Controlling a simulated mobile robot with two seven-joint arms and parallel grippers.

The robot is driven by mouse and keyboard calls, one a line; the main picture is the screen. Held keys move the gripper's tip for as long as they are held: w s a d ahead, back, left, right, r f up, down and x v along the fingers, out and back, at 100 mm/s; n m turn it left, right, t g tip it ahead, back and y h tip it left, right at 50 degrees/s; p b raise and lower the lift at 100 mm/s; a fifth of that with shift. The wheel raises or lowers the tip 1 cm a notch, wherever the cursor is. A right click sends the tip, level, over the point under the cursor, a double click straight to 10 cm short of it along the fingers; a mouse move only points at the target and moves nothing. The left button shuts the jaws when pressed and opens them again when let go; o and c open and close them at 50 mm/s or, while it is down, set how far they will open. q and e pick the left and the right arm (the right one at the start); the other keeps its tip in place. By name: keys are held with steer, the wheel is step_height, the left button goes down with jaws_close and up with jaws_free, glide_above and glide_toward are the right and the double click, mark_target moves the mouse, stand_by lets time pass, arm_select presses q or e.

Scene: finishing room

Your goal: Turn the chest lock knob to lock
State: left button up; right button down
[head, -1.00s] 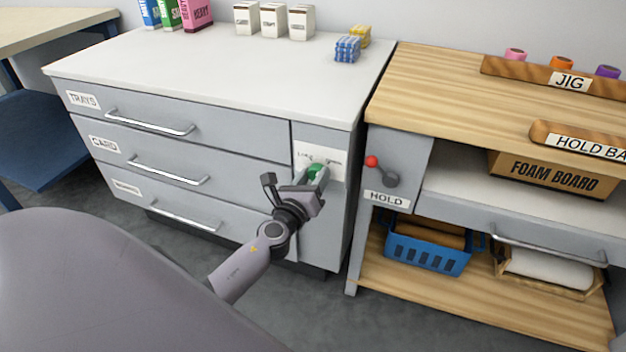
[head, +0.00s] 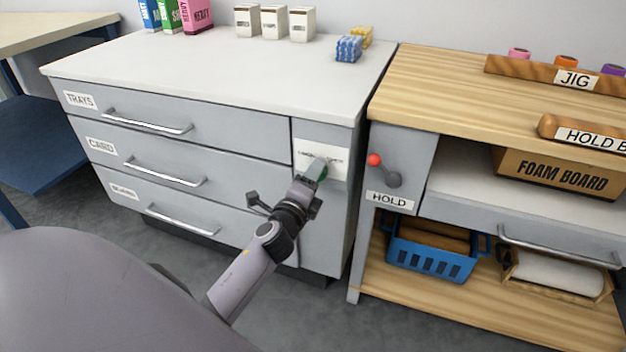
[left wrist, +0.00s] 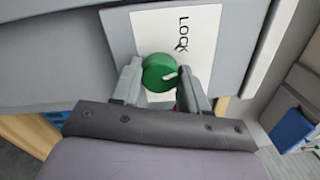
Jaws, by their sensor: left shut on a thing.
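The grey chest (head: 200,150) has three drawers on the left and a narrow panel at its right end. A white label plate (head: 335,153) is on that panel, and "LOCK" shows on it in the left wrist view (left wrist: 200,30). The green lock knob (left wrist: 158,72) sits on the plate, with a pale pointer mark at its lower right. My left gripper (left wrist: 163,88) is shut on the knob, one finger on each side. In the head view the gripper (head: 318,172) mostly hides the knob. My right gripper is not in view.
A wooden bench (head: 470,95) stands close to the right of the chest. It has a HOLD lever with a red ball (head: 374,160), a foam board box (head: 553,172) and a blue basket (head: 430,262). Small cartons (head: 273,22) stand on the chest top.

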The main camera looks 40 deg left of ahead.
arm_select(q)
steer(key=shift+f+n, duration=0.1)
steer(key=shift+n, duration=2.4)
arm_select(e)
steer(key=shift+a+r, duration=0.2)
arm_select(q)
steer(key=shift+d, duration=0.1)
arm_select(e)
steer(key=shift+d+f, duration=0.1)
arm_select(q)
steer(key=o, duration=1.1)
steer(key=shift+c, duration=0.2)
steer(key=shift+s, duration=0.1)
steer(key=v, duration=0.7)
steer(key=shift+p, duration=0.35)
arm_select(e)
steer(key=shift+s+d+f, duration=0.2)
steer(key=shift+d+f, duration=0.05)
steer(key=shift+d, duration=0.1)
